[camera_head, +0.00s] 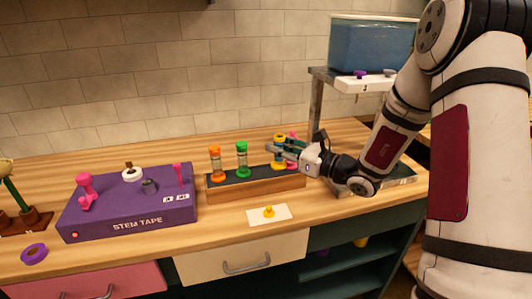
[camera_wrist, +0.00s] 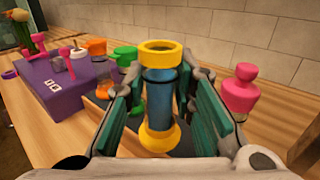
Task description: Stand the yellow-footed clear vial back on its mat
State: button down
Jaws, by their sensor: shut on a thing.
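The clear vial (camera_head: 279,152) has a yellow rim and a yellow foot and looks blue inside. My gripper (camera_head: 284,149) is shut on it at the right end of the wooden rack. In the wrist view the vial (camera_wrist: 160,100) stands upright between the green finger pads, its top open. Its foot is at about the level of the rack top; I cannot tell whether it touches.
The rack (camera_head: 235,190) also holds an orange-capped vial (camera_head: 217,164) and a green-capped vial (camera_head: 242,160). A pink-topped vessel (camera_wrist: 240,95) is close beside my gripper. A purple stem tape box (camera_head: 130,208) is left, a shelf with a blue tank (camera_head: 370,46) back right.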

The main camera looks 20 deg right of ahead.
jog(key=w+f, duration=0.1)
jog(key=w+a+f, duration=0.1)
jog(key=w, duration=0.1)
jog(key=w+a+f, duration=0.1)
jog(key=shift+w, duration=0.3)
jog(key=shift+f, duration=0.45)
jog(key=shift+f, duration=0.15)
jog(key=c, duration=1.6)
grip_release()
jog(key=shift+c, duration=0.2)
